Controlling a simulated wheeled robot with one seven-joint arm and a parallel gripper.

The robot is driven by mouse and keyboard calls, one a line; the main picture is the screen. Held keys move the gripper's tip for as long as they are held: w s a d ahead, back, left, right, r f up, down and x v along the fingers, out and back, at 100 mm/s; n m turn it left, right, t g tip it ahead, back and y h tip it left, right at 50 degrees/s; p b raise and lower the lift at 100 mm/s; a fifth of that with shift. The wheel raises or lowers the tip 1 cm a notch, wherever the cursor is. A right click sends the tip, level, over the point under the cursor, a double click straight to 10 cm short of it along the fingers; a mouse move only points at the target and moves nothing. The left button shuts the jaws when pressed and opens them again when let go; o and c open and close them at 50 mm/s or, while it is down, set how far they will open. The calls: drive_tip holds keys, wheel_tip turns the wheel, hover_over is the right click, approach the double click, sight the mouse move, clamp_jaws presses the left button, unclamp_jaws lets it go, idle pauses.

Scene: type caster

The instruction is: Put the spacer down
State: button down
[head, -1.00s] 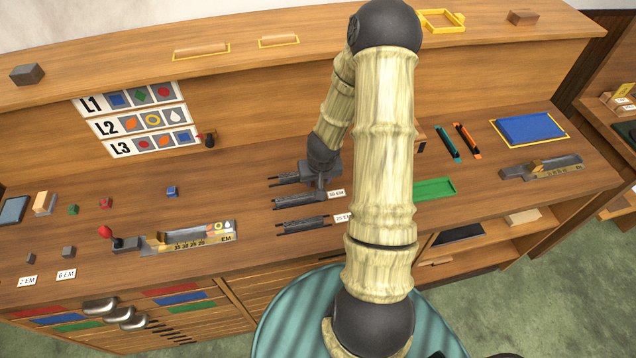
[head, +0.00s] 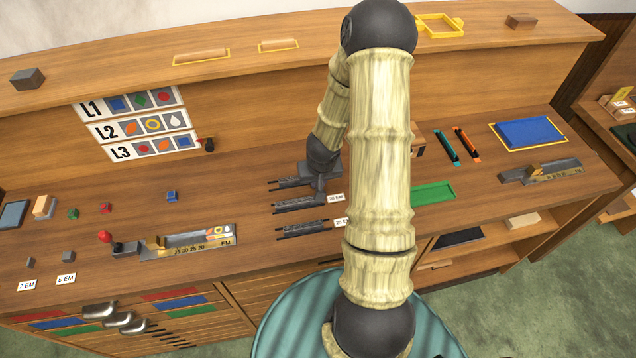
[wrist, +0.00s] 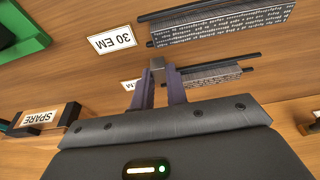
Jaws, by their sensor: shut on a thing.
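My gripper (wrist: 160,82) is shut on a small grey spacer (wrist: 157,63), which shows between the fingertips in the wrist view. In the head view my gripper (head: 319,183) is over the bench at the right ends of the dark type racks, and the spacer cannot be made out there. In the wrist view one line of type (wrist: 212,74) is just right of the spacer, and another (wrist: 225,22) is farther up. Whether the spacer touches the bench, I cannot tell.
A green tray (head: 433,192) and a blue pad (head: 530,129) are to the right. A composing stick (head: 188,243) and grey blocks (head: 68,256) with EM labels are to the left. A block marked SPARE (wrist: 42,117) is left in the wrist view.

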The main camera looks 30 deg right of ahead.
wheel_tip(320, 180, up, 9)
drive_tip(key=p, duration=0.3)
drive_tip(key=shift+f, duration=0.1)
idle(0.8)
